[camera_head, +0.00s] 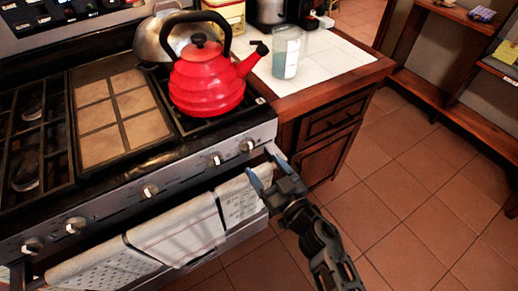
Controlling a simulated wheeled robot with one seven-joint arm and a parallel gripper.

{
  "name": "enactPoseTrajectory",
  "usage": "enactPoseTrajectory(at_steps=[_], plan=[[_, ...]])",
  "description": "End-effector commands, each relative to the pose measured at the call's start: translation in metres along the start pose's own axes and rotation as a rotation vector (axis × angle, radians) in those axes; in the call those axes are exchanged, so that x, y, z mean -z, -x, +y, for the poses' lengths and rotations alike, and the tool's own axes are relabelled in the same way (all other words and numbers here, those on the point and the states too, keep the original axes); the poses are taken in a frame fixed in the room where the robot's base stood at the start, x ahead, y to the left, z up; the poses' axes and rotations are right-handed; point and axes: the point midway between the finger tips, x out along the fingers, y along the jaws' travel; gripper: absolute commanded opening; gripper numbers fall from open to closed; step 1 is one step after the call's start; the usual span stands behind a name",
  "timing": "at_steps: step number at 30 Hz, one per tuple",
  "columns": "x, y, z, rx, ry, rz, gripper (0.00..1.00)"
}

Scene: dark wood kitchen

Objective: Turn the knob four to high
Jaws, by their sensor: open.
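Several white-faced knobs line the stove's front panel. The one fourth from the left (214,159) sits left of the rightmost knob (247,145). No label shows which one is knob four, and their settings are too small to read. My gripper (266,168) is open and empty, just below and right of the rightmost knob, near the right end of the towel rail. Its fingers point up and left toward the panel. I cannot tell whether a finger touches the towel or the rail.
Towels (178,228) hang on the oven rail below the knobs. A red kettle (208,80) stands on the right burner, with a metal kettle (160,38) behind it. A glass (287,52) stands on the counter (330,62) to the right. The tiled floor (420,190) at right is clear.

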Motion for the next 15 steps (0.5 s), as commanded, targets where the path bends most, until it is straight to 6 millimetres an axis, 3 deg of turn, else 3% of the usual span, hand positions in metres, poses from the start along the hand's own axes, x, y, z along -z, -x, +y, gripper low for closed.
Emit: enactPoseTrajectory(at_steps=[9,15], plan=[[-0.002,-0.048,0.0,0.001,0.001,0.003,0.75],[-0.001,-0.066,0.0,-0.001,0.0,0.002,0.75]])
